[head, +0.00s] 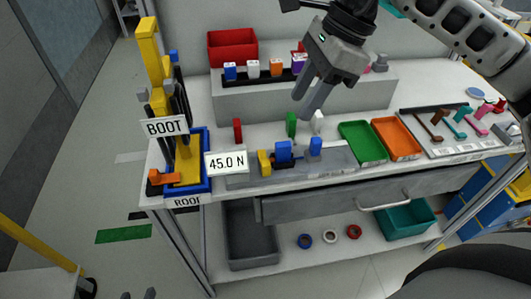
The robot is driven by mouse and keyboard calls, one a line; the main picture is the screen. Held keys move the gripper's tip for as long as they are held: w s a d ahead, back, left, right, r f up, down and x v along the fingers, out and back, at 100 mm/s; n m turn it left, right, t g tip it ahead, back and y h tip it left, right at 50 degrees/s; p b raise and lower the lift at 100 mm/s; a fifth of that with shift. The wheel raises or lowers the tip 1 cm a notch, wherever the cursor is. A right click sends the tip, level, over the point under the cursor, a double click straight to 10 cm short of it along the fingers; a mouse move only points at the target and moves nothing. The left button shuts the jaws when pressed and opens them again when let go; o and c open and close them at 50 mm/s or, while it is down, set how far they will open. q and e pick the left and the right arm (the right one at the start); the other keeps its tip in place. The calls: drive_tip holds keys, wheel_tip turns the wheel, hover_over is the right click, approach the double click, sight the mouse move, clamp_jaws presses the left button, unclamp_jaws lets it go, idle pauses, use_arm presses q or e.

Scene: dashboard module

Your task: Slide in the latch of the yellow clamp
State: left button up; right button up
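A small yellow block (264,162), which looks like the yellow clamp, stands at the left of a grey fixture plate (338,160) on the bench. A blue part (283,151) with a dark base is just right of it, and another blue part (315,146) is further right. The latch is too small to make out. My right gripper (307,106) hangs above and behind the plate, clear of the yellow block, its fingers apart and empty.
A tall yellow press (150,62) with a BOOT sign stands at the left in a blue tray (205,150). A 45.0 N sign (226,163) is left of the yellow block. Green (362,142) and orange (397,138) trays lie to the right. A raised shelf (235,105) stands behind.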

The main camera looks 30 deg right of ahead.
sight(267, 163)
drive_tip(key=x, duration=1.5)
drive_tip(key=shift+a+f+p, duration=0.1)
drive_tip(key=shift+a+p, duration=0.1)
drive_tip(key=shift+p, duration=0.1)
clamp_jaws()
